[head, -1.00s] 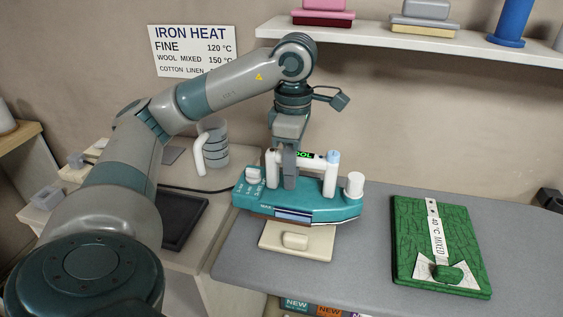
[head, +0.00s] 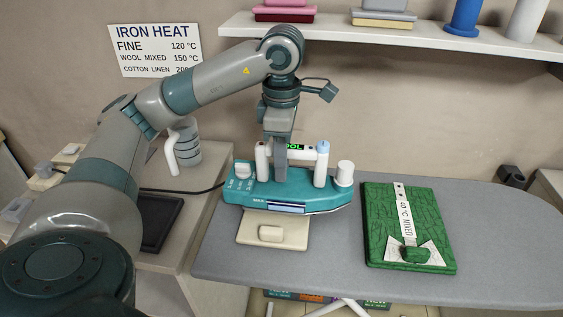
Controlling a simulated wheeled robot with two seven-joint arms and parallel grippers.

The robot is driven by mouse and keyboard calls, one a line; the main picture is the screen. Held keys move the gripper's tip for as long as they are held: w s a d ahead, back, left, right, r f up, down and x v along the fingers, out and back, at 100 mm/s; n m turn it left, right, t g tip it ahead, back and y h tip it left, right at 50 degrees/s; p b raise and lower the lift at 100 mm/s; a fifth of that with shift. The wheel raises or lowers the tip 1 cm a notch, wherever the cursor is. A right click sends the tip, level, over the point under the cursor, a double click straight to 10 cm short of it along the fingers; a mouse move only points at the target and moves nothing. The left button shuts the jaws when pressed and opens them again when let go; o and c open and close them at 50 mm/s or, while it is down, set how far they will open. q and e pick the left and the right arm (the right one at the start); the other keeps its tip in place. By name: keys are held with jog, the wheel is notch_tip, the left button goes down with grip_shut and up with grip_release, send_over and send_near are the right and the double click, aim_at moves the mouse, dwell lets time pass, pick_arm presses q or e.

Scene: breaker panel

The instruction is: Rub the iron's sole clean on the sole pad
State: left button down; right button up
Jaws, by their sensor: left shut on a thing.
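The teal iron (head: 285,193) with a white handle stands level over the back part of the cream sole pad (head: 258,231) on the grey ironing board. I cannot tell whether its sole touches the pad. A green "OOL" display shows behind the handle, partly hidden by my gripper. My left gripper (head: 281,165) reaches down from above and is shut on the iron's handle. The pad's front, with a small cream knob, is uncovered. My right gripper is not in view.
A folded green cloth (head: 375,226) with a "40 °C MIXED" band lies on the board (head: 480,240) to the right. A dark tray (head: 160,222) and a jug (head: 187,146) are on the left counter. A shelf (head: 400,40) runs above. The cord (head: 185,190) trails left.

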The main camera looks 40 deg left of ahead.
pick_arm(q)
jog(key=shift+r+p, duration=1.3)
jog(key=shift+r, duration=0.6)
